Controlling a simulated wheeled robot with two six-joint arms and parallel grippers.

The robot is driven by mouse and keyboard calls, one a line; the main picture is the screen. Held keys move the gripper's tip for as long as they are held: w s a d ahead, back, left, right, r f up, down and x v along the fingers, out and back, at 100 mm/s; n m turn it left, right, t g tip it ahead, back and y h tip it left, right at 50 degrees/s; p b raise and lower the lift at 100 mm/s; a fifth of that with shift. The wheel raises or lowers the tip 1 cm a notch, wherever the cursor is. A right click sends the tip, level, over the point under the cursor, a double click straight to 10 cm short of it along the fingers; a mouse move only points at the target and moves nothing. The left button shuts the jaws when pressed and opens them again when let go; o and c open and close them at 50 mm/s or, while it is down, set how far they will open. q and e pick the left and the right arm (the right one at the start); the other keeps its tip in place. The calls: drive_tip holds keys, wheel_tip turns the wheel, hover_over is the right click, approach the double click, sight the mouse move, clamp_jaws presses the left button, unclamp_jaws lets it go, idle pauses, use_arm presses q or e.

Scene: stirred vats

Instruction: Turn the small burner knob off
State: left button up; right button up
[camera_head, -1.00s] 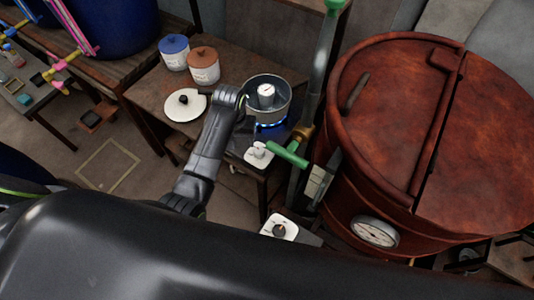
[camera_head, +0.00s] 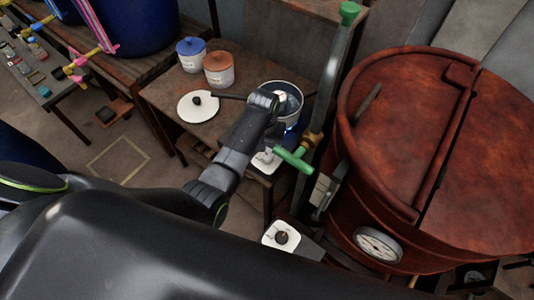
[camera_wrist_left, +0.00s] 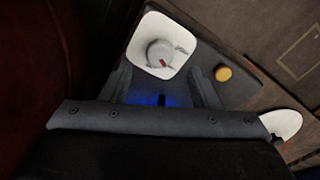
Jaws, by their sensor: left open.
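The small burner knob (camera_wrist_left: 161,54) is a pale round dial with a red mark on a white plate (camera_wrist_left: 174,32), seen in the left wrist view. In the head view its plate (camera_head: 262,166) shows at the front of the small table, partly hidden by my gripper. My left gripper (camera_wrist_left: 161,82) is open and empty, its fingers spread on either side below the knob in the wrist picture, apart from it. In the head view the gripper (camera_head: 272,138) points down over the plate. A blue burner flame (camera_head: 291,128) shows under the metal pot (camera_head: 285,98).
A green-handled valve (camera_head: 295,159) on an upright pipe stands close to the right of my gripper. The big red vat (camera_head: 437,140) is beyond it. A second knob plate (camera_head: 294,229) sits at the vat's front. Blue-lidded (camera_head: 191,62) and brown-lidded (camera_head: 219,76) jars and a white lid (camera_head: 186,106) are left.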

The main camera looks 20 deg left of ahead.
sight(267, 156)
use_arm(q)
drive_tip(key=shift+d+f, duration=0.1)
drive_tip(key=shift+f, duration=2.7)
drive_tip(key=c, duration=1)
drive_tip(key=shift+o, duration=0.2)
